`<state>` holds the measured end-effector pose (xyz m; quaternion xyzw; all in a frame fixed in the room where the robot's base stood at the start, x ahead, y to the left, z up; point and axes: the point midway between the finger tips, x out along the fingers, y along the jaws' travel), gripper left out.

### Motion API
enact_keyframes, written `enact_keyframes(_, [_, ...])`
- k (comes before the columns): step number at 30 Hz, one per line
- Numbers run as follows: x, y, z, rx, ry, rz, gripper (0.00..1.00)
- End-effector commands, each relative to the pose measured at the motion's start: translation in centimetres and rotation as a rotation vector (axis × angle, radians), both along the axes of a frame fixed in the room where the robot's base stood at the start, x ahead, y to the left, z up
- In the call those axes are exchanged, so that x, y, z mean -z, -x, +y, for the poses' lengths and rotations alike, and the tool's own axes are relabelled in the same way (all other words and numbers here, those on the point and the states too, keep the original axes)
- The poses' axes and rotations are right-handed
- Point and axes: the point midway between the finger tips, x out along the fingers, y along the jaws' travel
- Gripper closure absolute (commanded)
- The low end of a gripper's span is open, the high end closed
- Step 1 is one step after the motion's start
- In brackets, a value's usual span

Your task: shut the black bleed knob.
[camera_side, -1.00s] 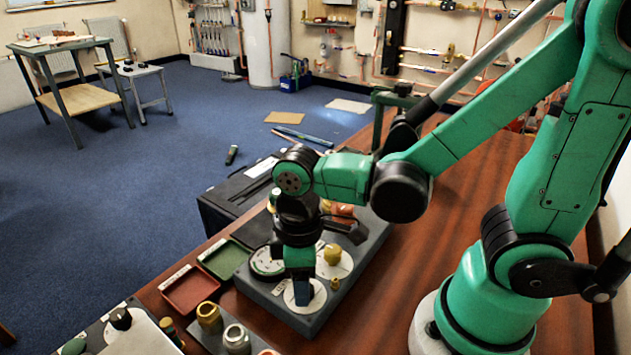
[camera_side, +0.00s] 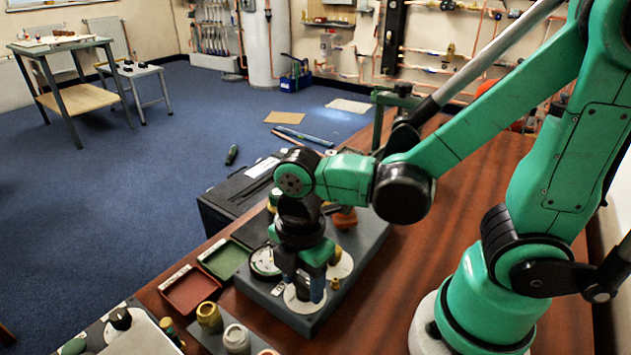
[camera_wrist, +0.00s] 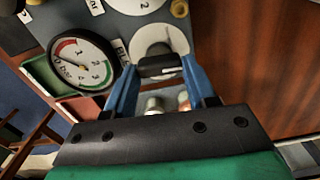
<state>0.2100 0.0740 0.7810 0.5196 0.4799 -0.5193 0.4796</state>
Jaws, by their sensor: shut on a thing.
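The black bleed knob (camera_wrist: 160,67) shows in the wrist view as a dark bar with a pale line, on a round white plate (camera_wrist: 162,40). My gripper (camera_wrist: 161,73) is shut on it, one blue finger at each end of the bar. In the side view my gripper (camera_side: 303,293) points down at the near corner of the grey manifold block (camera_side: 362,258). Its fingers hide the knob there. The white plate (camera_side: 300,304) shows around the fingertips.
A round pressure gauge (camera_wrist: 82,62) sits left of the knob in the wrist view. A brass knob (camera_side: 335,284) is close on the right in the side view. A red tray (camera_side: 192,291), a green tray (camera_side: 224,260) and brass fittings (camera_side: 209,317) lie left of the block.

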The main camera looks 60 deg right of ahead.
Motion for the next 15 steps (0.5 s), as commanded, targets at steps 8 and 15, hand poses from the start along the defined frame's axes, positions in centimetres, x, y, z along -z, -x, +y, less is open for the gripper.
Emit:
enact_keyframes(8, [0.03,0.05,-0.06,-0.081,0.002,-0.001,1.0])
enact_keyframes(15, [0.02,0.05,-0.06,-0.096,0.002,-0.001,1.0])
